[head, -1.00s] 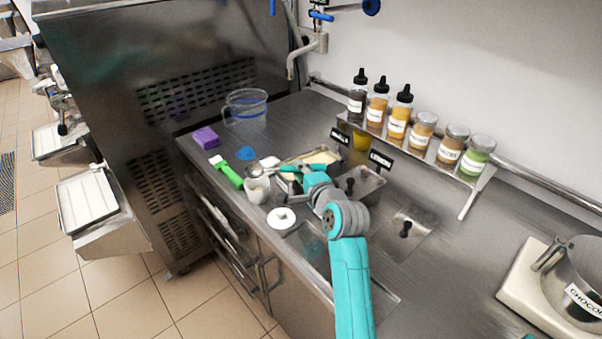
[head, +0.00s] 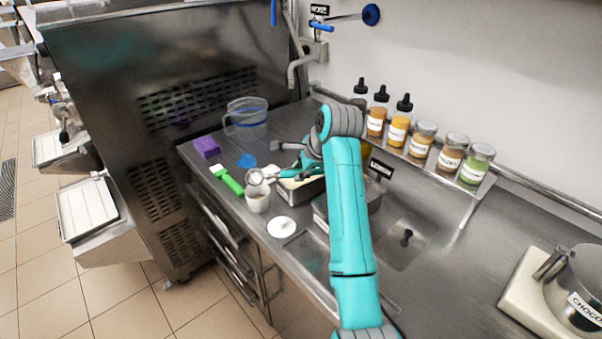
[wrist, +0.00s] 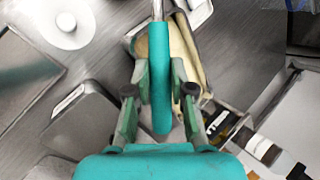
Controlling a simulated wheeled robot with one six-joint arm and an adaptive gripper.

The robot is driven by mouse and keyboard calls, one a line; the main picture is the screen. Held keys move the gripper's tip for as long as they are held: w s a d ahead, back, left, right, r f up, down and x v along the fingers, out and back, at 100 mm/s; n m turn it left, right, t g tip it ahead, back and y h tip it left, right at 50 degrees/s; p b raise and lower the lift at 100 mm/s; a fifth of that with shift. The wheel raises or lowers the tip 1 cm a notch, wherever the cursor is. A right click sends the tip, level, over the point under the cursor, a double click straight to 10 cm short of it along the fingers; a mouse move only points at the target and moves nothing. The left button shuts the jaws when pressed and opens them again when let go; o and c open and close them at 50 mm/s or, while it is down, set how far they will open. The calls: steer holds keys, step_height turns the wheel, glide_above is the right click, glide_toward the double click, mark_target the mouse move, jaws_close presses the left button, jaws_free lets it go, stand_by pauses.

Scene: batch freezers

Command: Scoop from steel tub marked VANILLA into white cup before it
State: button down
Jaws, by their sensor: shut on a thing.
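My gripper (head: 303,168) is shut on the teal handle of a scoop (wrist: 160,75), between its two green fingers in the wrist view. The scoop's round metal bowl (head: 255,177) is over or just behind the rim of the white cup (head: 258,201); I cannot tell whether they touch. What the bowl holds is unclear. The cup stands upright near the counter's front edge, with something brownish inside. The steel tub with pale cream contents (head: 302,190) is right of the cup, partly under my gripper. It also shows in the wrist view (wrist: 137,40).
A white round lid (head: 281,227) lies right of the cup. A green-handled spatula (head: 228,180), purple block (head: 206,147), blue piece (head: 247,161) and clear pitcher (head: 247,117) are left and behind. Bottles and jars (head: 423,139) line the wall shelf. Another tub (head: 322,212) is partly behind my arm.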

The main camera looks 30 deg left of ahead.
steer(key=shift+w+a+r+m+g+h, duration=0.1)
steer(key=shift+w+a+g+h, duration=0.1)
steer(key=shift+g+h, duration=0.4)
steer(key=shift+w+a+r+m+g+h, duration=0.1)
steer(key=shift+w+g+h, duration=0.2)
steer(key=shift+g, duration=0.5)
steer(key=shift+w+a+r+m+g+h, duration=0.1)
steer(key=shift+w+a+g+h, duration=0.05)
steer(key=shift+g+h, duration=0.45)
steer(key=shift+g, duration=0.4)
steer(key=shift+r, duration=1.15)
